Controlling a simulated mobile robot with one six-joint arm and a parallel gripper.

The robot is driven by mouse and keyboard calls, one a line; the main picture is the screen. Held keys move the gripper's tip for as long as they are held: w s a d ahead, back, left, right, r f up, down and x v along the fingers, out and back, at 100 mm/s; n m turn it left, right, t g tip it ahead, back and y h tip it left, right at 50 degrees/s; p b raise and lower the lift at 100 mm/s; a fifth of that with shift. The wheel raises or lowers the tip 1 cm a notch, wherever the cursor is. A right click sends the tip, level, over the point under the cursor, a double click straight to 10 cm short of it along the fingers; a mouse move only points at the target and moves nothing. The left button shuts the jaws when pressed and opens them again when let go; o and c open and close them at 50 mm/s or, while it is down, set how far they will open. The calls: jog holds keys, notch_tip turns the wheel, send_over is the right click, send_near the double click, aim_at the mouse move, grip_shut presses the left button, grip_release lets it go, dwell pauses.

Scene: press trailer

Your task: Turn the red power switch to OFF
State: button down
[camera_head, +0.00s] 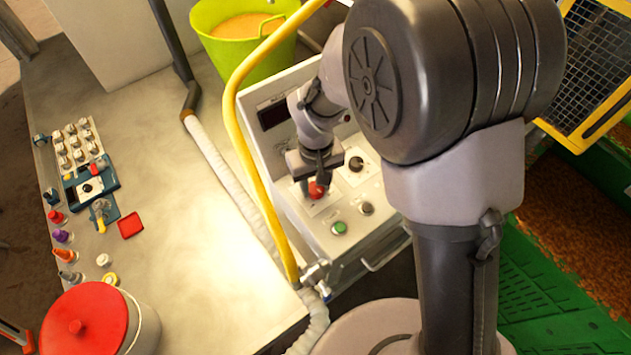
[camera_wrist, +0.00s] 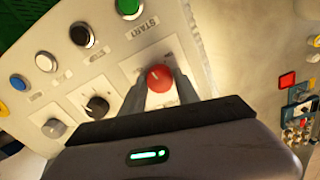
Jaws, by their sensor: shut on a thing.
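The red power switch (camera_head: 316,190) is a round red knob on a light plate of the grey control panel (camera_head: 330,230). In the wrist view the red knob (camera_wrist: 160,78) sits between my two fingers, with a pale mark on its face. My gripper (camera_head: 312,182) reaches down onto the panel, and its fingers (camera_wrist: 158,92) are shut on the knob's sides. The gripper body hides the lower part of the plate. The lettering around the knob is too small and partly covered to read.
A green START button (camera_wrist: 130,8), a black selector knob (camera_wrist: 97,106) and other buttons sit close by on the panel. A yellow bent rail (camera_head: 240,140) runs along the panel's left side. A worktable (camera_head: 190,240) with small parts and a red-lidded pot (camera_head: 85,325) stands left.

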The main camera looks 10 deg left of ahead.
aim_at(316, 188)
jog(key=n, duration=0.3)
jog(key=shift+r+n+p, duration=0.1)
jog(key=shift+n+p, duration=0.55)
jog(key=shift+n, duration=1.35)
jog(key=c, duration=0.9)
grip_release()
notch_tip(316, 188, up, 17)
jog(key=p, duration=0.3)
jog(key=shift+r, duration=0.15)
